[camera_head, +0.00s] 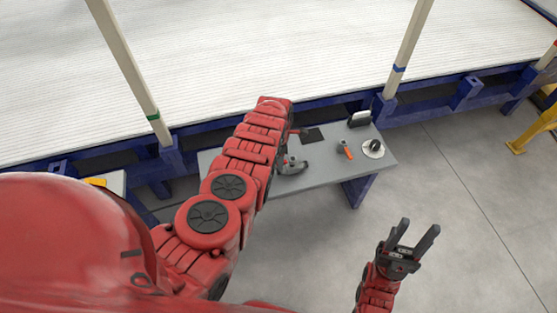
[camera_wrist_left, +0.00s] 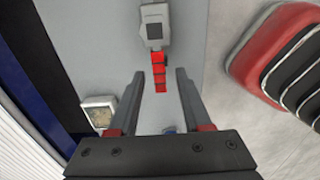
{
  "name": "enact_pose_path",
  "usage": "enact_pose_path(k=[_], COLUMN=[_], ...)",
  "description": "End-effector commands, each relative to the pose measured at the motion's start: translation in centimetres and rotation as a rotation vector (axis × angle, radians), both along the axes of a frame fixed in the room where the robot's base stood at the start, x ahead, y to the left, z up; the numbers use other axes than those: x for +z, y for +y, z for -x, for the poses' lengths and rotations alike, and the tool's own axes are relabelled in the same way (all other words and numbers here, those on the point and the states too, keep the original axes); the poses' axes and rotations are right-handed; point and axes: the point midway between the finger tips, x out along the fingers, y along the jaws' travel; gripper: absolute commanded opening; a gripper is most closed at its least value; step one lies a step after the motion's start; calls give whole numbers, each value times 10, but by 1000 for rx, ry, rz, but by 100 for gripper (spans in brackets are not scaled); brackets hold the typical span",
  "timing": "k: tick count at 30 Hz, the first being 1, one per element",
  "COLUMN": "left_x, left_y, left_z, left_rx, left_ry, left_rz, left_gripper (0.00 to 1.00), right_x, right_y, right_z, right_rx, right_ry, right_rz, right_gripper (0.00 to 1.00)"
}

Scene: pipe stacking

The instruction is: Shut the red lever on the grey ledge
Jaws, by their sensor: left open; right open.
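In the left wrist view, the red lever (camera_wrist_left: 159,72) is a segmented red strip extending from a light grey box (camera_wrist_left: 155,28) with a dark face. It lies on the grey ledge (camera_wrist_left: 100,50). My left gripper (camera_wrist_left: 160,75) is open, and the lever shows in the gap between its fingertips, touching neither in the picture. Its depth from the lever is hard to tell. In the head view, my left arm hides most of this gripper. The ledge (camera_head: 318,175) stands in front of the white conveyor. My right gripper (camera_head: 411,240) is open and empty over the floor.
In the head view, an orange-red handle (camera_head: 345,150), a white disc (camera_head: 374,149), a black-and-white block (camera_head: 360,118), a dark square (camera_head: 312,135) and a grey device (camera_head: 291,166) are on the ledge. Posts rise behind.

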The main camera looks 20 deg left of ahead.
Motion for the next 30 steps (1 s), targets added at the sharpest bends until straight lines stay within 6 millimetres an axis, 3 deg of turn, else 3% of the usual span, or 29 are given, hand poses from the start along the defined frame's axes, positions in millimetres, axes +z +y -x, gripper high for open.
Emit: enact_pose_path(k=[7,15,16,30], left_x=[0,0,0,0], left_y=[0,0,0,0], left_z=[0,0,0,0], left_rx=[1,1,1,0], left_ry=[0,0,0,-1], left_rz=[0,0,0,-1], left_gripper=[49,2,0,0], right_x=[0,0,0,0], right_y=[0,0,0,0], right_z=[0,0,0,0], right_rx=[0,0,0,0], right_ry=[0,0,0,0], right_rz=[0,0,0,0], right_gripper=[50,50,50,50])
